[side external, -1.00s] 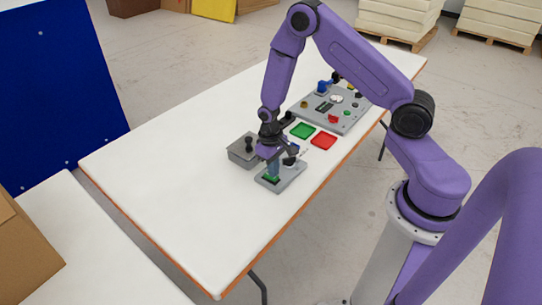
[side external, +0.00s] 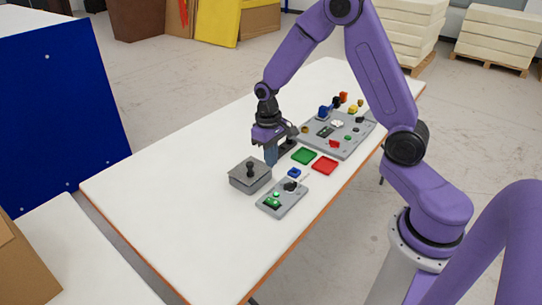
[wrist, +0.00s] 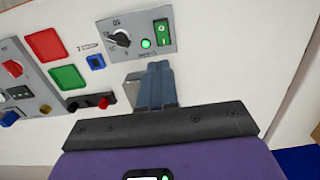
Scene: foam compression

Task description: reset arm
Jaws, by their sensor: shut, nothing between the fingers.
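My gripper (side external: 271,154) is shut and empty. It is raised above the white table (side external: 150,180), just behind and to the right of a grey metal box with a black knob (side external: 250,177). In the wrist view its blue fingers (wrist: 157,86) are pressed together and hide part of the grey box (wrist: 132,82). A small grey control panel (side external: 283,199) lies in front of the gripper, apart from it. It carries a black rotary knob (wrist: 121,39), a lit green light (wrist: 146,43) and a green rocker switch (wrist: 162,32).
A green square (side external: 304,156) and a red square (side external: 325,166) lie right of the gripper. A larger grey panel (side external: 339,134) with several knobs and buttons is farther back. A small blue object (side external: 294,173) sits by the small panel. The table's left part is clear.

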